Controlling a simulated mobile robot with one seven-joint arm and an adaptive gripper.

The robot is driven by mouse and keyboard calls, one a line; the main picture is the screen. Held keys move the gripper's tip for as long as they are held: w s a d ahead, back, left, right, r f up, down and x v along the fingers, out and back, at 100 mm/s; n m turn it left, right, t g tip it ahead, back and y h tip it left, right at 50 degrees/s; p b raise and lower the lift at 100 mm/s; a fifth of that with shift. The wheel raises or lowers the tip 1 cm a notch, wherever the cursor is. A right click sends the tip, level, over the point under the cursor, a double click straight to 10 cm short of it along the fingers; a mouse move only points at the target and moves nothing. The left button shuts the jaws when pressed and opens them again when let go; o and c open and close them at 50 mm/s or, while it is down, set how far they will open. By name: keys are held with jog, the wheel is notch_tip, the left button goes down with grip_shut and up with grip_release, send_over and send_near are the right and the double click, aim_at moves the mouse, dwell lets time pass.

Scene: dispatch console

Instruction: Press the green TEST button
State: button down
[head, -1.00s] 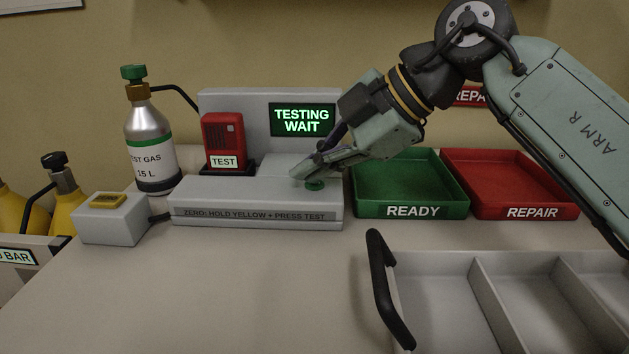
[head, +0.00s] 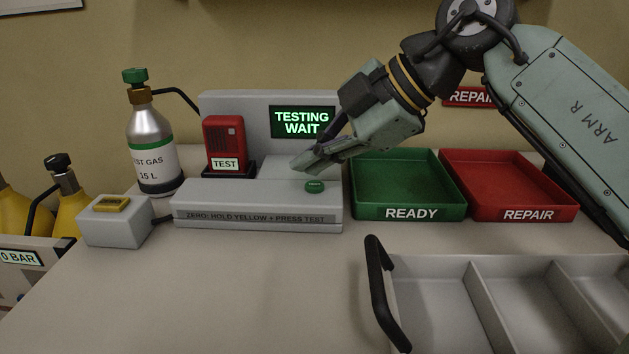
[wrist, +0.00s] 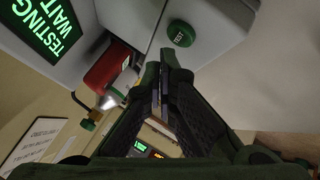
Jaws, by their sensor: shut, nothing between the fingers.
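The green TEST button (head: 314,186) sits on top of the grey console (head: 257,200), near its right end. It also shows in the wrist view (wrist: 181,33), just beyond my fingertips. My gripper (head: 300,165) is shut and empty, a little above and behind the button and apart from it. The console's screen (head: 302,122) reads "TESTING WAIT" in green. A red device (head: 224,138) labelled TEST stands in the dark dock behind the console's front part.
A green READY tray (head: 410,212) and a red REPAIR tray (head: 520,214) stand to the right. A grey box with a yellow button (head: 110,204) and a test gas bottle (head: 152,135) are at left. A divided grey tray (head: 430,290) with a black handle is in front.

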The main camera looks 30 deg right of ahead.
aim_at(314, 188)
notch_tip(314, 188, up, 5)
jog(key=p, duration=0.4)
jog(key=shift+f, duration=0.1)
dwell(0.7)
